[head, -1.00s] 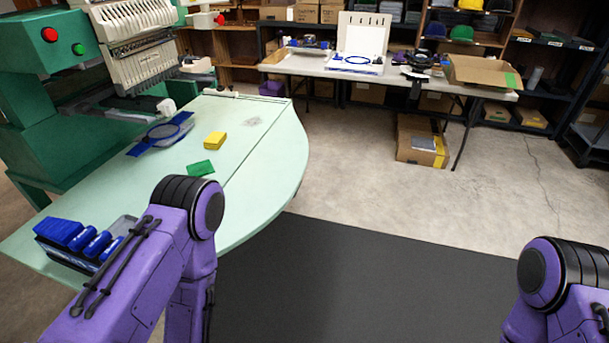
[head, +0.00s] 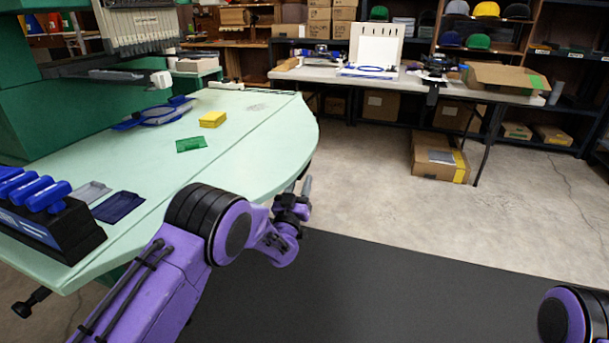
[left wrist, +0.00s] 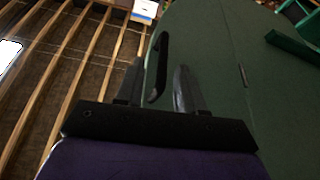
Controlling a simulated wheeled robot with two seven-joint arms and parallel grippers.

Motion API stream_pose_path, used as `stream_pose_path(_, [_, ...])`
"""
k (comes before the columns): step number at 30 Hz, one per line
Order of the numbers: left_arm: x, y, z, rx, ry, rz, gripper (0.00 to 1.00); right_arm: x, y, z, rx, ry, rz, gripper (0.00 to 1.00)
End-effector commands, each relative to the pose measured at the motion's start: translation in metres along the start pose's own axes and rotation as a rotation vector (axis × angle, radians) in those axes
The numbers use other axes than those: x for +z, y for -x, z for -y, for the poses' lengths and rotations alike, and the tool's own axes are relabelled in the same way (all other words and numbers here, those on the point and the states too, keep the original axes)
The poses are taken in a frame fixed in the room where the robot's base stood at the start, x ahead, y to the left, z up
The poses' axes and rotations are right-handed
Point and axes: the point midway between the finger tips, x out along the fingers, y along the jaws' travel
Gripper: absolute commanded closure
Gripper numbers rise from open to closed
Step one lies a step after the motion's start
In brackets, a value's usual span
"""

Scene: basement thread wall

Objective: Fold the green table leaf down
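The pale green table leaf (head: 285,150) is the rounded right part of the green table, beyond a thin seam, and stands level with the rest. My left gripper (head: 305,185) is beside and just below the leaf's curved edge. In the left wrist view the leaf's dark green underside (left wrist: 215,60) fills the right half. A dark curved handle or lever (left wrist: 161,60) shows there, between the spread fingers of my left gripper (left wrist: 160,72). Whether the fingers touch it I cannot tell. My right arm shows only at the lower right; its gripper is out of view.
A machine stands behind left. A white table (head: 400,84) and a box (head: 438,160) stand beyond clear floor.

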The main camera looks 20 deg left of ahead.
Motion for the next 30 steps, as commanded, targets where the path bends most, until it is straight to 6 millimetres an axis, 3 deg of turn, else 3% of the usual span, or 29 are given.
stream_pose_path(7, [0.003, -0.044, 0.001, -0.002, 0.001, 0.001, 0.62, 0.004, -0.009, 0.001, 0.000, 0.000, 0.000, 0.42])
stream_pose_path(17, [0.002, -0.053, 0.001, -0.002, 0.001, 0.004, 0.62, 0.004, -0.009, 0.001, 0.000, 0.000, 0.000, 0.42])
stream_pose_path(18, [0.002, -0.053, 0.001, -0.002, 0.001, 0.004, 0.65, 0.004, -0.009, 0.001, 0.000, 0.000, 0.000, 0.42])
stream_pose_path(21, [0.002, -0.053, 0.001, -0.003, 0.001, 0.004, 0.98, 0.004, -0.009, 0.001, 0.000, 0.000, 0.000, 0.42])
stream_pose_path(30, [0.006, -0.051, 0.003, 0.001, -0.012, 0.003, 1.00, 0.006, -0.014, 0.001, 0.000, 0.000, 0.000, 0.42])
